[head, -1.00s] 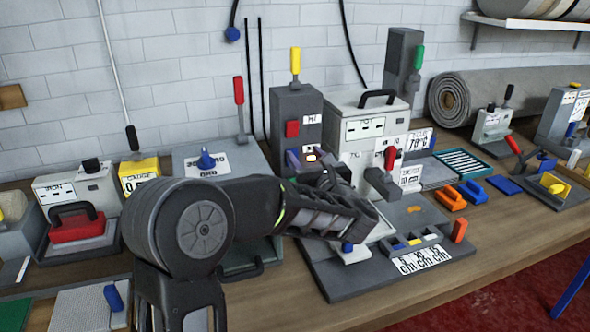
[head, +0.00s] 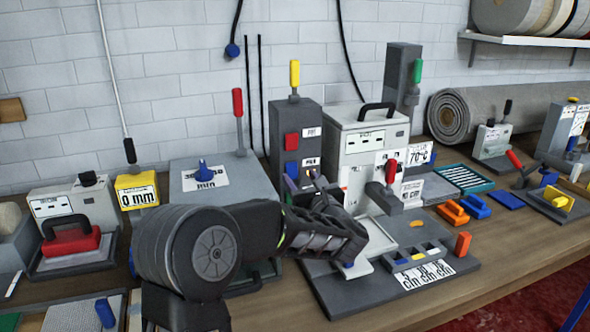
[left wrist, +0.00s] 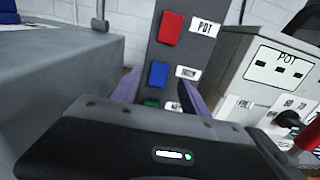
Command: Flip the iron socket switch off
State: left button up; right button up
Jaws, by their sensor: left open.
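A tall grey socket post (head: 310,115) with a yellow lever on top stands at the back middle. In the left wrist view its face carries a red switch (left wrist: 171,28) beside a POT label, a blue switch (left wrist: 158,75) below it, and a green switch (left wrist: 152,104) lowest, partly hidden. The labels beside the blue and green switches are too blurred to read, so I cannot tell which belongs to the iron. My left gripper (left wrist: 162,92) is open, its purple fingers in front of the lower switches; contact cannot be told. The head view shows the red switch (head: 292,141) above the gripper. My right gripper is not in view.
A white POT unit (head: 362,130) with a black handle stands close right of the post. A grey box (head: 240,180) stands left of it. A red iron (head: 72,243) rests on a stand at the far left. A grey plate (head: 340,300) lies in front.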

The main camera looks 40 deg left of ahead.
aim_at(292, 167)
pick_arm(q)
jog(key=shift+p+x, duration=0.6)
jog(key=shift+x, duration=1.75)
jog(key=shift+c, duration=0.3)
grip_shut()
